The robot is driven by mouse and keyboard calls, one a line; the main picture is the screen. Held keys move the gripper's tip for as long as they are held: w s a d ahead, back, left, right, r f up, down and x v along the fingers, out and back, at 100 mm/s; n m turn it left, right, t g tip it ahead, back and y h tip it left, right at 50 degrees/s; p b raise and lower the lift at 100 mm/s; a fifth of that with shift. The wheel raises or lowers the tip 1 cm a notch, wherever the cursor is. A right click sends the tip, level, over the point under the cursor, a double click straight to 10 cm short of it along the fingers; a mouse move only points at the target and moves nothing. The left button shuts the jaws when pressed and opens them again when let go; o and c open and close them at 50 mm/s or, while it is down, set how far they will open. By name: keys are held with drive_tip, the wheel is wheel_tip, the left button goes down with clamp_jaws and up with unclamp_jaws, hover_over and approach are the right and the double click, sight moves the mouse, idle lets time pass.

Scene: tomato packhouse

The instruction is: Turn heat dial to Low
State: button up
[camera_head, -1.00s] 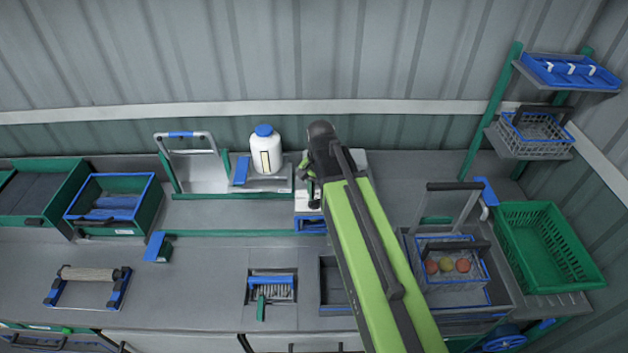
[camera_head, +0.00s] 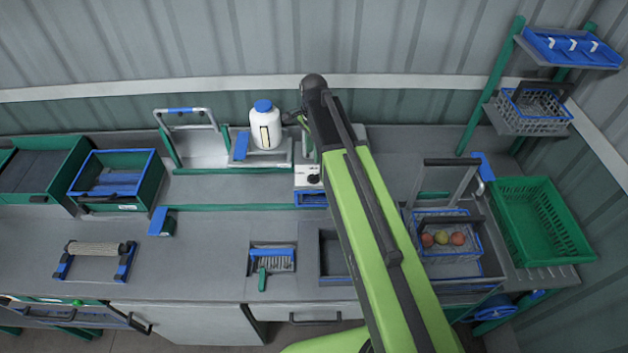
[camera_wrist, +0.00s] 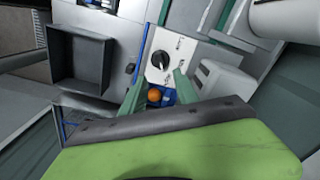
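The heat dial (camera_wrist: 159,63) is a round black knob with a pale pointer mark on a white panel (camera_wrist: 184,53) in the wrist view. Its markings are too small to read, so I cannot tell the setting. In the head view the dial (camera_head: 313,179) shows on the white unit at the back of the bench, just left of my arm. My gripper (camera_wrist: 160,80) has its two green fingers apart and empty, pointing towards the panel. The fingers do not appear to touch the knob. In the head view the fingers are mostly hidden behind the wrist.
An orange fruit (camera_wrist: 154,95) sits in a blue holder below the panel. A white bottle with a blue cap (camera_head: 265,130) stands left of the dial unit. A wire basket of fruit (camera_head: 449,252) and a green crate (camera_head: 540,222) are to the right.

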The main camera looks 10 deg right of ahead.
sight(314, 175)
wheel_tip(314, 175, down, 11)
drive_tip(key=b, duration=0.9)
drive_tip(key=shift+r, duration=0.1)
drive_tip(key=shift+r, duration=0.15)
drive_tip(key=shift+c, duration=0.3)
clamp_jaws()
drive_tip(key=shift+d, duration=0.15)
